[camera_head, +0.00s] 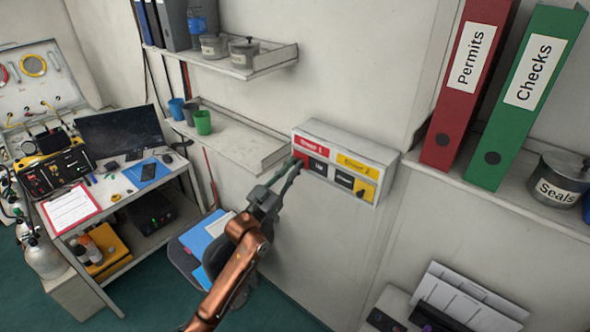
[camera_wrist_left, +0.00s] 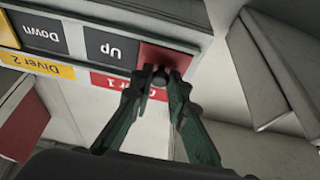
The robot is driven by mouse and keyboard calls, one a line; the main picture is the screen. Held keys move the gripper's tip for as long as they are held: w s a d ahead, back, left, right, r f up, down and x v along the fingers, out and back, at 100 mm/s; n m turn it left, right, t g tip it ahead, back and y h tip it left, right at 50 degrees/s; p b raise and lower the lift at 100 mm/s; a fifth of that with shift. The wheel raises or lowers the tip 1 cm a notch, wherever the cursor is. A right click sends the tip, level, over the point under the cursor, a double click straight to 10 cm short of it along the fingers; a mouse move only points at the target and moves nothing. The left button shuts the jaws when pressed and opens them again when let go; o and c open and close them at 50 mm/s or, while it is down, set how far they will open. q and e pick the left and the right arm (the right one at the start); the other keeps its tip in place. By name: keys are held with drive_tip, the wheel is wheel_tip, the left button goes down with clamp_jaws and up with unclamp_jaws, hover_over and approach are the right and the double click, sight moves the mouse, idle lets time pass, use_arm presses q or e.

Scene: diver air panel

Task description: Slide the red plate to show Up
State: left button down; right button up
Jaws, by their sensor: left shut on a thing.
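The white panel (camera_head: 392,160) on the wall has a red Diver 1 label (camera_head: 312,146) and a yellow Diver 2 label (camera_head: 357,162). The red plate (camera_head: 303,161) sits at the left end of the Diver 1 row. In the left wrist view the picture is upside down; the red plate (camera_wrist_left: 178,60) is beside the dark "Up" field (camera_wrist_left: 111,47), which shows uncovered. My left gripper (camera_head: 294,167) is shut on the dark knob (camera_wrist_left: 160,77) of the red plate. My right gripper is not in view.
The yellow plate (camera_head: 365,191) is at the right end of the Diver 2 row, beside a dark "Down" field (camera_wrist_left: 40,33). A shelf (camera_head: 500,192) with red and green binders is to the right. A small shelf (camera_head: 245,140) with cups is to the left.

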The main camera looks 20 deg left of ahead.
use_arm(q)
drive_tip(key=c, duration=2.2)
unclamp_jaws()
drive_tip(key=shift+w+a+r, duration=0.1)
drive_tip(key=shift+a, duration=0.1)
drive_tip(key=o, duration=0.4)
drive_tip(key=shift+c, duration=0.2)
drive_tip(key=shift+f, duration=0.2)
drive_tip(key=v, duration=1.2)
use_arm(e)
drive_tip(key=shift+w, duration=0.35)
use_arm(q)
drive_tip(key=shift+r, duration=0.1)
